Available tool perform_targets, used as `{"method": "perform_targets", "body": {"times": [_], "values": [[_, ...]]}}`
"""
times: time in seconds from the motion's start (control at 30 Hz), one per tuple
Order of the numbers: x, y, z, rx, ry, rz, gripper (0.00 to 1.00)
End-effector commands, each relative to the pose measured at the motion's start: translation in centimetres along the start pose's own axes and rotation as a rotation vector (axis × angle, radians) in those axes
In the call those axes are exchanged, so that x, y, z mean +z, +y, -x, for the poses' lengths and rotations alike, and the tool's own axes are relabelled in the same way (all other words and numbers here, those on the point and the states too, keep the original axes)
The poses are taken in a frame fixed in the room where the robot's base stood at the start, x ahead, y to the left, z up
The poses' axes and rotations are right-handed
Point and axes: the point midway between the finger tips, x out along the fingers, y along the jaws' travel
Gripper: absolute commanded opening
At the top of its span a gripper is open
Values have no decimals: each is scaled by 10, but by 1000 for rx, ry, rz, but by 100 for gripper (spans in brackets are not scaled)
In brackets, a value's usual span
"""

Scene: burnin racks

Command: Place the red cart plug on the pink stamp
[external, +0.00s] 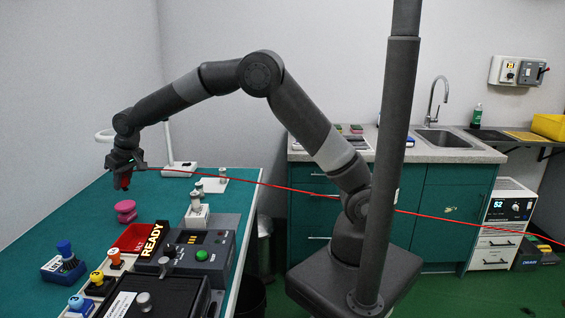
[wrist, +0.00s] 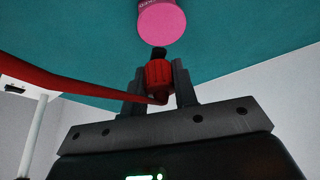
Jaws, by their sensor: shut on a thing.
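My gripper (external: 124,168) is shut on the red cart plug (external: 122,181), holding it above the teal table. The wrist view shows the plug (wrist: 159,75) between the two fingers (wrist: 159,88), its dark tip pointing toward the pink stamp. A red cable runs from the plug to the left in the wrist view and stretches far right across the room in the external view. The pink stamp (external: 125,211) stands on the table, below the gripper in the external view. Its round pink face (wrist: 161,24) shows just beyond the plug tip, apart from it.
The teal table (external: 60,215) is clear around the stamp's left side. A red pad (external: 132,238), a READY sign (external: 152,240), a control box (external: 215,238) and stamps with blue (external: 64,247) and orange tops (external: 114,257) stand nearer the front. A white lamp (external: 180,166) stands behind.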

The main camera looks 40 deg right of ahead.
Motion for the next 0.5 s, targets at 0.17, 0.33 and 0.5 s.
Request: {"method": "perform_targets", "body": {"times": [0.17, 0.33, 0.5], "values": [[-1, -12, -10, 1, 1, 0, 4], [6, -11, -26, 2, -2, 0, 4], [14, -11, -46, 1, 0, -1, 4]]}}
